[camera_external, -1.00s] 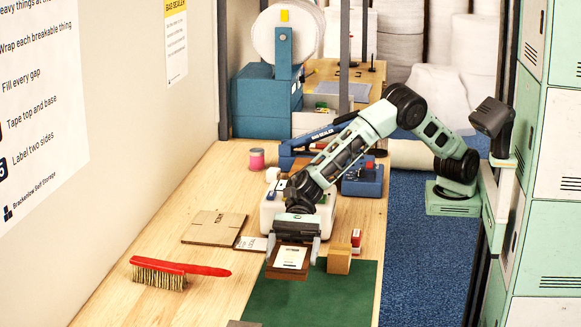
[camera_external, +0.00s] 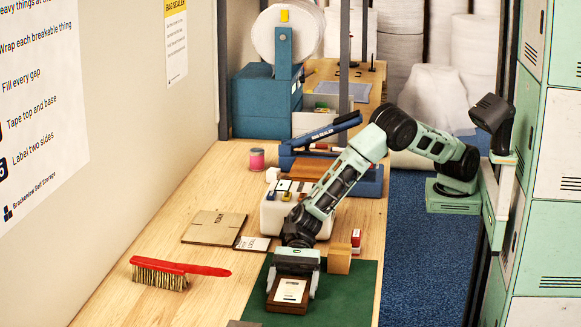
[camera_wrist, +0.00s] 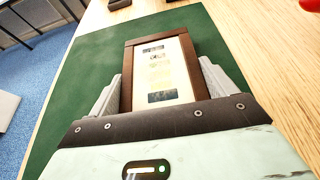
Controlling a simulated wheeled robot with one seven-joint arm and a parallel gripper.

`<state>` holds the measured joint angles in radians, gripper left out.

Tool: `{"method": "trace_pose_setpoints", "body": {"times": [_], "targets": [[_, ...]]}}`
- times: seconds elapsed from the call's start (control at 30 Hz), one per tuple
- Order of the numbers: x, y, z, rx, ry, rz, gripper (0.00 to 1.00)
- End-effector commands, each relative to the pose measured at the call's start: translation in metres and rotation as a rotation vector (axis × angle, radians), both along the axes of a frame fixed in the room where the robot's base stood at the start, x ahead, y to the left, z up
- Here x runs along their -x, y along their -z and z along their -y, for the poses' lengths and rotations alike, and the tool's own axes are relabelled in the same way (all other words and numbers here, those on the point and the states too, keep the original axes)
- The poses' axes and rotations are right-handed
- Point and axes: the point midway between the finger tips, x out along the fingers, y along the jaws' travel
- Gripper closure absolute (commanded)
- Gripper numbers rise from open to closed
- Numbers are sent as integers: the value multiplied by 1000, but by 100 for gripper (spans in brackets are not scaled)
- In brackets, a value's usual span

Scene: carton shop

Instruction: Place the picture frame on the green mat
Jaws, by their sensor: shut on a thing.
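The picture frame (camera_external: 289,292) has a brown border and a pale insert with small pictures. My gripper (camera_external: 291,286) is shut on it, with one finger at each side. In the wrist view the picture frame (camera_wrist: 160,75) sits between the two grey fingers of my gripper (camera_wrist: 162,90), over the green mat. The green mat (camera_external: 345,300) lies on the wooden bench at the front, and it also shows in the wrist view (camera_wrist: 85,75). The picture frame is over the mat; I cannot tell whether it touches it.
A small cardboard box (camera_external: 339,260) stands at the mat's back edge, with a red-and-white box (camera_external: 356,240) behind it. A red-handled brush (camera_external: 175,272) and flat cardboard (camera_external: 213,227) lie on the left. A white container (camera_external: 286,211) stands behind. Bare mat shows around the picture frame.

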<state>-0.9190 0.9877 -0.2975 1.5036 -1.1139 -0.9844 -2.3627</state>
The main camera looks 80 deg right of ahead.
Motion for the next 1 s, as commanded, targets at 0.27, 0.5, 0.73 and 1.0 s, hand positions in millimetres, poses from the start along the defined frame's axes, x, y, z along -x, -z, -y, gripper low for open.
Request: {"method": "trace_pose_setpoints", "body": {"times": [0.27, 0.5, 0.73, 1.0], "targets": [[0, 2, 0, 1, 0, 0, 0], [0, -2, 0, 1, 0, 0, 0], [0, -19, 29, -3, 1, 1, 0], [0, -67, 28, -1, -1, 2, 0]]}}
